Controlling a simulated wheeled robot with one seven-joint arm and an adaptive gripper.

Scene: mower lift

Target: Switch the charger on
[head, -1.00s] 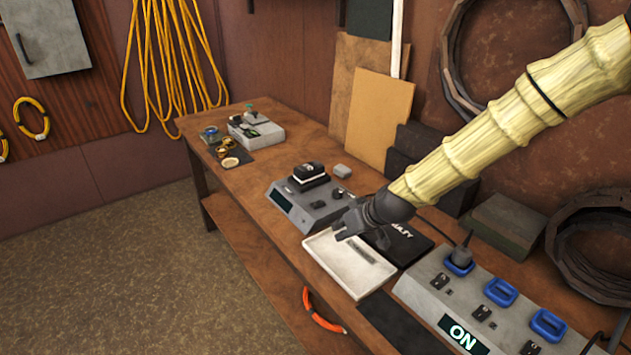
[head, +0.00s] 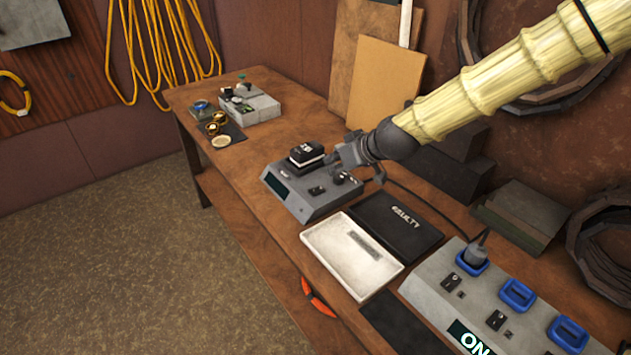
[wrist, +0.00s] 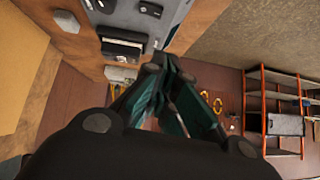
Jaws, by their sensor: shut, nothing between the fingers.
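The charger (head: 298,207) is a grey box on the bench with a dark, blank display on its sloped front. A black battery (head: 306,155) with a white band sits on top of it. A small black switch (head: 317,190) is on its front face, with a round knob to the right. My gripper (head: 333,160) is shut and empty, over the charger's right rear side, close to the battery. I cannot tell whether it touches anything. In the wrist view, the charger (wrist: 176,15), battery (wrist: 122,47) and a switch (wrist: 150,9) lie beyond my fingertips (wrist: 178,70).
A grey power strip (head: 430,295) with blue sockets, one plug and a lit "ON" display stands at the right. A white tray (head: 325,250) and black "FAULTY" mat (head: 395,240) lie between it and the charger. Small parts (head: 215,122) sit at the bench's far end.

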